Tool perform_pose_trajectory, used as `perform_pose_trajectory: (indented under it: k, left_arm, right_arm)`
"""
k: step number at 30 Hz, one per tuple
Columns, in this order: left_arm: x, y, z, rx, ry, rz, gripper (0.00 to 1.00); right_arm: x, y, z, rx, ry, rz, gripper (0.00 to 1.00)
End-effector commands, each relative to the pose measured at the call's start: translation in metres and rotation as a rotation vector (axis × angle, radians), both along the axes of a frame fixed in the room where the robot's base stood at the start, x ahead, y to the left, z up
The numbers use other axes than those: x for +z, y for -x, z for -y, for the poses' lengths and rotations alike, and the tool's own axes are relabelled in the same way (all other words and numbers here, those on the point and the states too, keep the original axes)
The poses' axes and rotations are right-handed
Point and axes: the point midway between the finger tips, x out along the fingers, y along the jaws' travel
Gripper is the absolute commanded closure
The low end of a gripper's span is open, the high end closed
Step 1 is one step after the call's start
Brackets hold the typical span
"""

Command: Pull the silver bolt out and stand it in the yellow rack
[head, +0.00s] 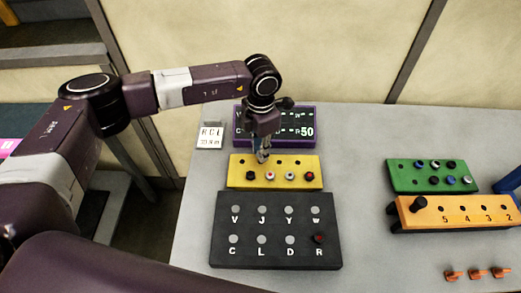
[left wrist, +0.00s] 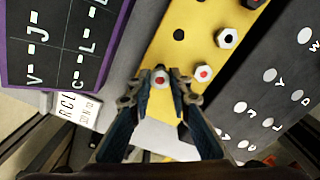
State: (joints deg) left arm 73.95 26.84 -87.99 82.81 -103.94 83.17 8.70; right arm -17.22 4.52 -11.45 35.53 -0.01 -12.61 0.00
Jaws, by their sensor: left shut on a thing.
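My left gripper (head: 263,157) points down over the back row of the yellow rack (head: 237,168). In the left wrist view its fingers (left wrist: 161,76) are shut on a silver bolt (left wrist: 160,82) with a red spot on its head. I cannot tell whether the bolt's lower end is in a rack hole or above it. The rack's front row holds a black bolt (head: 252,175), a silver one with a red spot (head: 270,175), a plain silver one (head: 290,176) and another black one (head: 308,176). My right gripper is not in view.
A dark lettered panel (head: 275,270) lies in front of the rack, with a black, red-marked bolt (head: 319,238) at R. A purple-edged board (head: 315,139) stands behind. Green (head: 400,180) and orange (head: 430,217) racks are at right. The table between is clear.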

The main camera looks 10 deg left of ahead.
Motion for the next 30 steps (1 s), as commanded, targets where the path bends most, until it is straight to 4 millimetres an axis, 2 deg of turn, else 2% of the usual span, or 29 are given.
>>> perform_pose_trajectory:
  k: [10, 30]
  left_arm:
    - [-0.001, 0.000, 0.000, 0.000, 0.000, 0.000, 1.00]
    - [-0.025, 0.000, 0.000, 0.000, 0.001, 0.001, 1.00]
  right_arm:
    - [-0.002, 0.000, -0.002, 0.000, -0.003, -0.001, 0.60]
    - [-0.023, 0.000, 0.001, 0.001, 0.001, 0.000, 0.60]
